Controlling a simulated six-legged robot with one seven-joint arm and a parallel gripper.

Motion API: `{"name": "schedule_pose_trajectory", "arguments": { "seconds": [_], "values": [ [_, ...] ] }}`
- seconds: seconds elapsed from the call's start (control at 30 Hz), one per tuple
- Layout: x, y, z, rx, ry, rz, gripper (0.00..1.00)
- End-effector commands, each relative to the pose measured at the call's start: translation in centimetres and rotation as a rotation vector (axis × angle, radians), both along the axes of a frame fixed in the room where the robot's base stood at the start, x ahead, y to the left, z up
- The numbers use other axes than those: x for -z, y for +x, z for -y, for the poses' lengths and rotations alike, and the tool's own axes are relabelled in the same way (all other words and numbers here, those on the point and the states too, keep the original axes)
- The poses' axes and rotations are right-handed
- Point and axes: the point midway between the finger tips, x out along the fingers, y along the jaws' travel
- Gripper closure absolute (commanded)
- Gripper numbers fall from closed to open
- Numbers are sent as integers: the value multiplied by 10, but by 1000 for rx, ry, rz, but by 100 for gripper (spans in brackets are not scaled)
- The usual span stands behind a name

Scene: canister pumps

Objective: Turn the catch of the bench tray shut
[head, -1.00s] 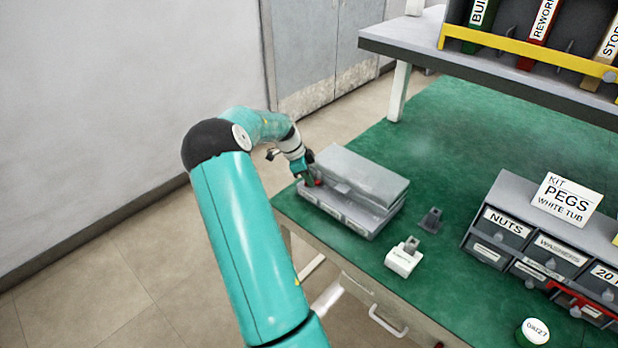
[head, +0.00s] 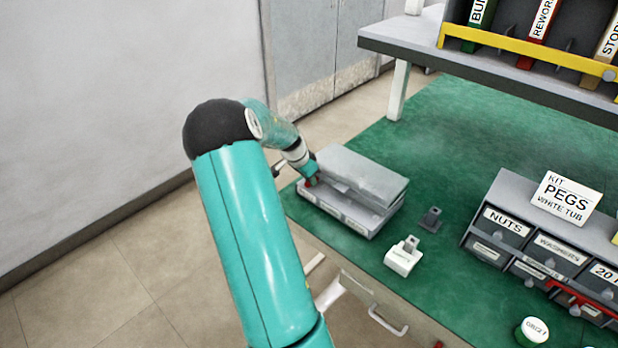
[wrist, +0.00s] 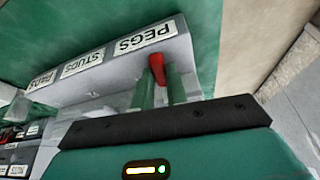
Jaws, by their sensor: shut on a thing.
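The grey bench tray (head: 340,211) sits at the left edge of the green bench, with its grey lid (head: 362,176) over it. In the wrist view its front wall (wrist: 105,62) carries the labels PEGS, STUDS and PADS. The red catch (wrist: 157,68) is at the PEGS end, and it shows small in the head view (head: 309,182). My gripper (wrist: 159,82) has its two green fingers on either side of the catch, shut on it. In the head view my gripper (head: 311,176) is at the tray's left front corner, partly hidden. How far the catch is turned is hard to tell.
A white block (head: 402,257) and a dark grey block (head: 430,219) stand right of the tray. A drawer unit (head: 520,240) with a PEGS card is farther right. A round white-topped tub (head: 533,330) is near the front. A raised shelf (head: 480,70) stands behind.

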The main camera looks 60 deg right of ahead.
Motion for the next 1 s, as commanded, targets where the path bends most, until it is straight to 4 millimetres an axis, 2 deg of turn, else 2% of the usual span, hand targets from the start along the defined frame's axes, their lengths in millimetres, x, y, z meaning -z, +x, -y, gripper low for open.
{"name": "schedule_pose_trajectory", "arguments": {
  "seconds": [0.3, 0.8, 0.83, 0.9, 0.93, 1.0],
  "values": [
    [-1, -1, 0, -129, 1, 1, 100],
    [-1, -1, 0, -152, 0, 0, 100],
    [-1, -1, 0, -152, 0, 0, 82],
    [-1, -1, 0, -152, 0, 0, 68],
    [-1, -1, 0, -151, 0, 0, 64],
    [0, -1, 0, -151, 0, 0, 64]
  ]
}}
